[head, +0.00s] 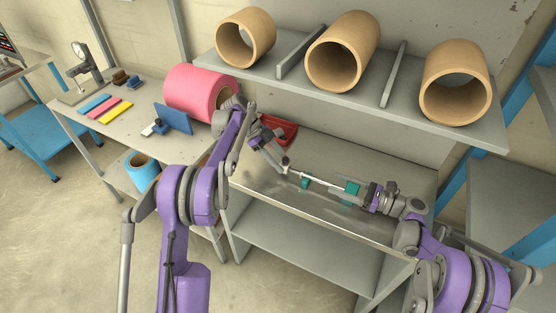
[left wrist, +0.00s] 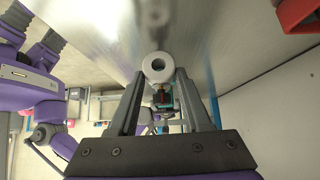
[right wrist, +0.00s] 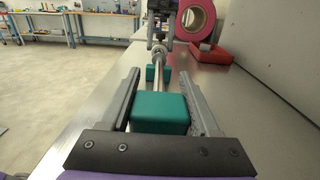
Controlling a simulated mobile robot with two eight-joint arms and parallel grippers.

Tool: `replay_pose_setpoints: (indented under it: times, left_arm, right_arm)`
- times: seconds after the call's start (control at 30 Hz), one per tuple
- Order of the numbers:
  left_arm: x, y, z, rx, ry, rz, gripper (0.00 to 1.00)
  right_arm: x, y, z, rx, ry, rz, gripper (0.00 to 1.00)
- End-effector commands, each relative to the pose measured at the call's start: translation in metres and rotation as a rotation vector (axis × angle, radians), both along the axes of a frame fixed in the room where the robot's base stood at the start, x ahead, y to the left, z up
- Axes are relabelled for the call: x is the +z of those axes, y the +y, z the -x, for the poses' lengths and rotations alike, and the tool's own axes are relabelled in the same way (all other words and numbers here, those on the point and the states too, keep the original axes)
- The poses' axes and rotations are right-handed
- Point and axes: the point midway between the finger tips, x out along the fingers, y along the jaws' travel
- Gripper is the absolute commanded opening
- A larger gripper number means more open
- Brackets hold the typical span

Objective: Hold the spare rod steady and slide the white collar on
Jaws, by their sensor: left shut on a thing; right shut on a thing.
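The white collar (left wrist: 157,67) is between my left gripper's fingertips (left wrist: 157,75), its round hole facing the left wrist camera. In the head view my left gripper (head: 285,166) is at the left end of the spare rod (head: 325,182). The rod lies lengthwise above the metal bench top. My right gripper (head: 368,195) is shut on the teal block (right wrist: 160,113) at the rod's right end; the rod (right wrist: 158,62) runs away from it toward my left gripper. A second, smaller teal block (head: 306,182) is under the rod nearer the collar. Whether the rod's tip is inside the collar I cannot tell.
A red tray (head: 279,130) lies behind my left gripper, and a pink roll (head: 198,92) stands to its left. A shelf (head: 290,80) with several cardboard tubes is above the bench. The bench top (head: 385,165) behind the rod is clear.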

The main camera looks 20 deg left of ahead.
Motion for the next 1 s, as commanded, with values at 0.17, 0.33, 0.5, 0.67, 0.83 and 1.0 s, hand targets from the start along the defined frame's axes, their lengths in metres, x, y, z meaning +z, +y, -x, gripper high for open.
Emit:
replay_pose_setpoints:
  times: [0.17,0.33,0.5,0.67,0.83,1.0]
  left_arm:
    - [0.000,-0.005,0.000,0.000,0.000,0.000,0.00]
    - [0.000,-0.009,0.001,0.000,0.000,0.000,0.00]
    - [0.000,-0.013,0.001,0.000,0.000,0.000,0.00]
    - [0.000,-0.017,0.001,-0.001,-0.001,0.000,0.00]
    - [0.000,-0.022,0.001,-0.001,-0.001,0.000,0.00]
    - [0.000,-0.026,0.001,-0.001,-0.001,0.000,0.00]
  right_arm:
    - [0.000,0.000,0.000,0.001,0.000,0.000,0.00]
    - [0.000,0.000,0.000,0.001,0.000,0.000,0.00]
    - [0.000,0.000,0.000,0.001,0.000,0.000,0.00]
    - [0.000,0.000,0.000,0.001,0.000,0.000,0.00]
    - [0.000,0.000,0.000,0.001,0.000,0.000,0.00]
    - [0.000,0.000,0.000,0.001,0.000,0.000,0.00]
